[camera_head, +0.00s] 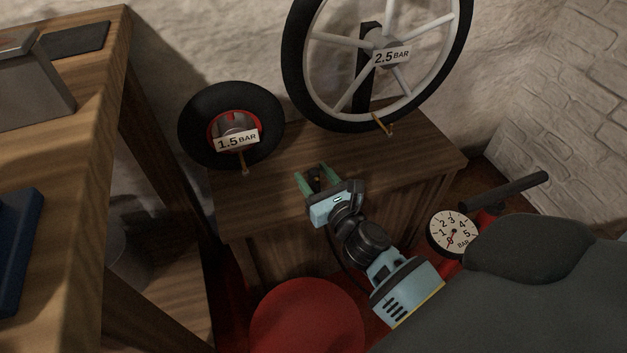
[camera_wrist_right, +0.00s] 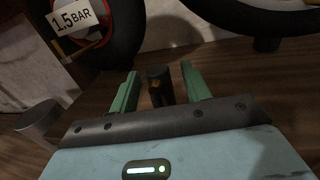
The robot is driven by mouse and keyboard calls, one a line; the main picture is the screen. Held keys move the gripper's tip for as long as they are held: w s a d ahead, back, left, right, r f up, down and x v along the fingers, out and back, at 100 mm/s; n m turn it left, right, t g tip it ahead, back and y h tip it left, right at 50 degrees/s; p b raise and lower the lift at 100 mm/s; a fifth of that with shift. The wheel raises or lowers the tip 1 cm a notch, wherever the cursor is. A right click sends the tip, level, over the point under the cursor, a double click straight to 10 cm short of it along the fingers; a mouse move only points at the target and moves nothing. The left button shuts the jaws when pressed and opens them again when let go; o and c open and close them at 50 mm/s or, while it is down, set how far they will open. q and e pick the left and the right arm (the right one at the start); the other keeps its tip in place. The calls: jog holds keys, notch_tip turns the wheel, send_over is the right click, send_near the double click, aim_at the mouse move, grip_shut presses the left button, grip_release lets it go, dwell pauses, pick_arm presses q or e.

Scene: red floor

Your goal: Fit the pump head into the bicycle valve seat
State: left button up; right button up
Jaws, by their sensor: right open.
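My right gripper (camera_head: 316,180) is over the front part of the low wooden cabinet, its green fingers apart. My left gripper is out of view.
The pump's gauge (camera_head: 452,233) and black handle (camera_head: 505,190) are at the right. A wooden workbench (camera_head: 95,75) with a grey metal box (camera_head: 35,85) is at the left. A red round surface (camera_head: 305,322) is in front. The cabinet top (camera_head: 330,145) between the valves looks clear.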

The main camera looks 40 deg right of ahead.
jog(key=shift+w, duration=0.3)
jog(key=shift+c, duration=0.2)
jog(key=c, duration=1)
jog(key=shift+r, duration=0.15)
